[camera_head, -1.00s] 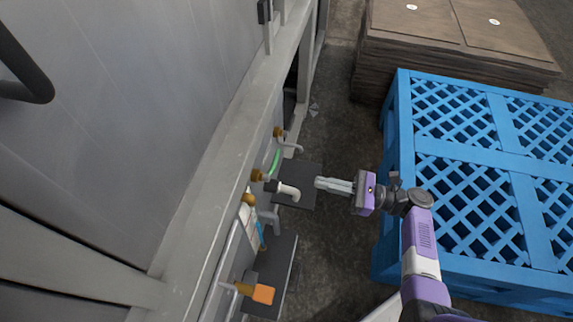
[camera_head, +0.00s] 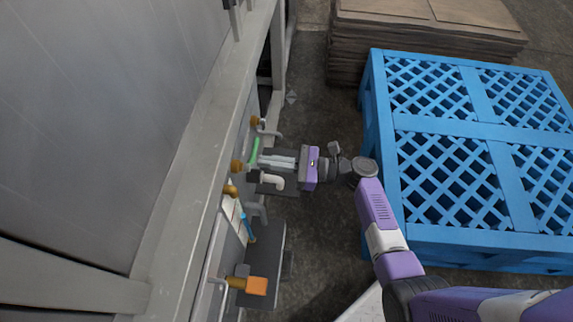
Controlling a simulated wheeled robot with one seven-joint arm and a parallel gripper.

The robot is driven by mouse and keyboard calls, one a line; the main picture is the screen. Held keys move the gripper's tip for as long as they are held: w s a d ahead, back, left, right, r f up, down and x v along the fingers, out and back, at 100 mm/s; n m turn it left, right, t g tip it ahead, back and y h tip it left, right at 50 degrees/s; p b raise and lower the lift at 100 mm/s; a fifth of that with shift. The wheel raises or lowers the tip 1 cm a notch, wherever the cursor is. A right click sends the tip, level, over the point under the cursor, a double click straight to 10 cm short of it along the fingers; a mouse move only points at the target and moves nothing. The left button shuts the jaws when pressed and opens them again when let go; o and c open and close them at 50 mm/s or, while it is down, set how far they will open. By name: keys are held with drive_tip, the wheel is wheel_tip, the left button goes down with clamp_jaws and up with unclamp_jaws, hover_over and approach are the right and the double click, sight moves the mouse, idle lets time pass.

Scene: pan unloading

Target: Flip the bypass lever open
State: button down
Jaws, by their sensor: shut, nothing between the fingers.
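My gripper (camera_head: 262,161) is shut and empty, its fingers pointing left at the wall fittings. Its fingertips are close to a green bar (camera_head: 254,149) at a brass fitting. I cannot tell whether they touch it. Other fittings in the row are a pale bent spout (camera_head: 272,181) just below the fingers, a thin blue handle (camera_head: 246,226), and an orange block (camera_head: 256,286) on a brass stem. No readable label marks which is the bypass lever, and its position cannot be told.
A grey wall ledge (camera_head: 190,170) runs along the left. A dark shelf (camera_head: 267,255) juts out below the fittings. A blue lattice pallet (camera_head: 412,123) stands at right, with stacked brown boards (camera_head: 425,45) behind. Dark floor lies open between wall and pallet.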

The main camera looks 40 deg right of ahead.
sight(253, 153)
drive_tip(key=shift+w+a+r, duration=0.1)
drive_tip(key=shift+r, duration=1.6)
drive_tip(key=shift+w, duration=0.1)
